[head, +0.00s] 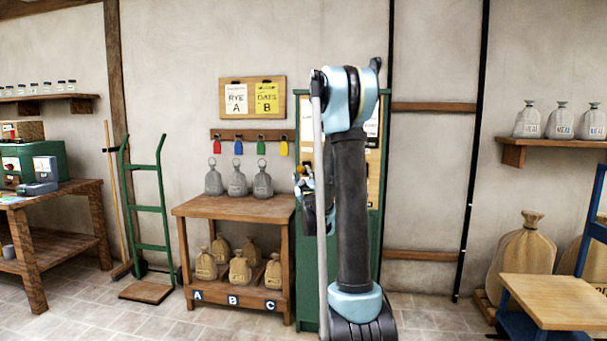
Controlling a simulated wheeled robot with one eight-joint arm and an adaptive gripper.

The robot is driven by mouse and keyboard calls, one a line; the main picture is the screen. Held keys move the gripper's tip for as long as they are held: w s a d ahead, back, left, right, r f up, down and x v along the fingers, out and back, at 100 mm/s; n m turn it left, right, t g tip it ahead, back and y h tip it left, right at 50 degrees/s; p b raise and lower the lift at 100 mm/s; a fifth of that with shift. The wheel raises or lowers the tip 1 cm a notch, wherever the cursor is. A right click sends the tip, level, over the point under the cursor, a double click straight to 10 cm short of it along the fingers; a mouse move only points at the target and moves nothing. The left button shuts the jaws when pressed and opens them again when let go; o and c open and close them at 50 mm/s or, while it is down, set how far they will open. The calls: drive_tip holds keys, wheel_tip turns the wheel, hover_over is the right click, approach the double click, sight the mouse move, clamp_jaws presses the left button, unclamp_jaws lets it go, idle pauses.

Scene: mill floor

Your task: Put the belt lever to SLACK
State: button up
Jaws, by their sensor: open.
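I cannot make out the belt lever in the head view; my own arm covers the middle of the scene. Behind my arm stands a tall green cabinet or panel (307,270) with papers on its face. My gripper (308,190) is partly hidden behind my arm, in front of this panel. Little of its fingers shows; it is open, and I see nothing held in it. I cannot tell whether it touches anything.
A wooden stand (232,208) with grey and tan sacks is left of the panel. A green hand truck (147,210) stands farther left, near a workbench (60,190). A wooden-topped cart (555,298) is at right. Some floor between is clear.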

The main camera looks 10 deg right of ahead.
drive_tip(key=shift+x, duration=2.8)
clamp_jaws()
